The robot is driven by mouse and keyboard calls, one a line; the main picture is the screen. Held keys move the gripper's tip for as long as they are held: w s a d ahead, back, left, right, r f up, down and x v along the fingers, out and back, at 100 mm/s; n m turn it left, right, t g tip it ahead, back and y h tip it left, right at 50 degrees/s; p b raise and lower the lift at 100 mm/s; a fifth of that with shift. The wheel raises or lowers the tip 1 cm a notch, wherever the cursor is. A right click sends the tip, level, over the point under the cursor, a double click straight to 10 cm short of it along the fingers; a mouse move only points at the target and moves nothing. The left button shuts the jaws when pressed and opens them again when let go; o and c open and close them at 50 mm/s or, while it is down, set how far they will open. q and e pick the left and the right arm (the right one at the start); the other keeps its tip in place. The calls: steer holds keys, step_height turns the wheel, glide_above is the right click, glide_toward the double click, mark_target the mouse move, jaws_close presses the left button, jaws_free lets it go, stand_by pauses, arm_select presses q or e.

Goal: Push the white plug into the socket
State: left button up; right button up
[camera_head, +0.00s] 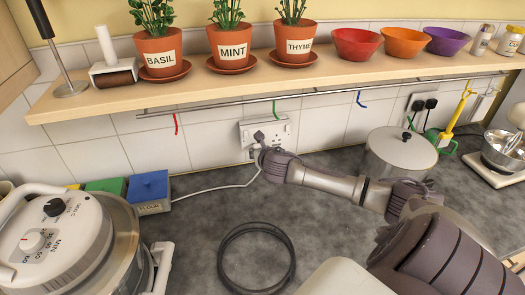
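A white double socket plate (281,132) is on the tiled wall below the shelf, partly covered by my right gripper. My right gripper (257,146) is right in front of its lower left part. A white cable (215,188) runs along the counter from the blue flour box and curves up to my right gripper. The white plug at its end is mostly hidden at the fingers. I cannot tell whether the fingers are closed on it, or whether its pins are in the socket. My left gripper is not in view.
A steel pot (400,155) stands right of the gripper, under my forearm's far side. A black coil (257,262) lies on the counter. A large cooker (60,240) fills the lower left. The shelf (215,88) with potted herbs and bowls overhangs the socket. A hook rail (330,93) runs beneath it.

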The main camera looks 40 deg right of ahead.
mark_target(260, 145)
steer(key=shift+w+d, duration=0.15)
steer(key=shift+w, duration=0.05)
steer(key=shift+r, duration=0.1)
stand_by(0.6)
steer(key=shift+p, duration=0.45)
steer(key=shift+p, duration=0.6)
stand_by(0.7)
steer(key=shift+w+d, duration=0.35)
steer(key=shift+w, duration=0.3)
steer(key=shift+w+d, duration=0.35)
steer(key=shift+w, duration=0.3)
stand_by(0.4)
steer(key=shift+w+d+r, duration=0.1)
steer(key=shift+r, duration=0.05)
stand_by(0.3)
